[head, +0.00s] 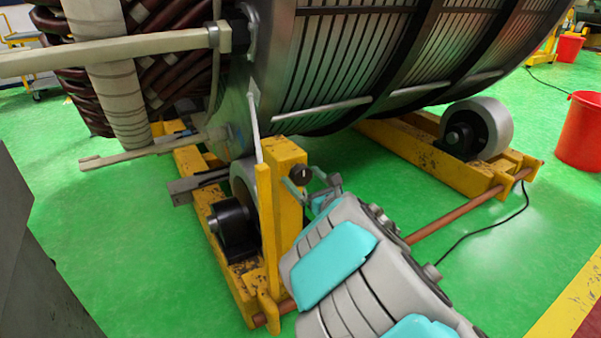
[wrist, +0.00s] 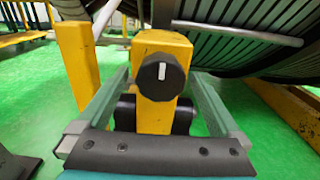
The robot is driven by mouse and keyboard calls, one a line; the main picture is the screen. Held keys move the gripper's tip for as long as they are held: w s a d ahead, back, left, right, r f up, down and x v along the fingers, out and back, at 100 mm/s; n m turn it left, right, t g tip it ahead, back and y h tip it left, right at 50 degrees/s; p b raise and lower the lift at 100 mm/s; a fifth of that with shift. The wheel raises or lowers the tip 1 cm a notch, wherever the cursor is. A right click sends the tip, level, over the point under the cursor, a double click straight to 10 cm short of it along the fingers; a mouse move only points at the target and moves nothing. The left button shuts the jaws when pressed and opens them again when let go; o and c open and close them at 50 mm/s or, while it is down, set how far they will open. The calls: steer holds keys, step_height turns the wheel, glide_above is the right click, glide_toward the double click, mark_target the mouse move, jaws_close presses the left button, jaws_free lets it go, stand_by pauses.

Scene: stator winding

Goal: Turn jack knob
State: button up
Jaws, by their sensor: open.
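The jack knob (wrist: 158,73) is a round black knob with a short white line, which stands nearly upright in the wrist view. It sits on the front face of a yellow jack post (wrist: 150,115). In the head view the knob (head: 300,174) shows small near the top of the yellow post (head: 288,215). My gripper (wrist: 159,78) is open, with its two grey-green fingers reaching forward on either side of the knob. Gaps show between the fingers and the knob, and I see no contact. In the head view my gripper (head: 306,181) is close to the knob.
The large stator (head: 330,60) rests above yellow roller frames (head: 420,158). A thin yellow upright (head: 265,220) stands left of the post. A copper-coloured rod (head: 465,215) and a black cable (head: 500,228) lie to the right. A red bucket (head: 580,130) stands far right.

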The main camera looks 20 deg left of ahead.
steer(key=shift+x, duration=1)
steer(key=c, duration=1.4)
steer(key=shift+o, duration=0.2)
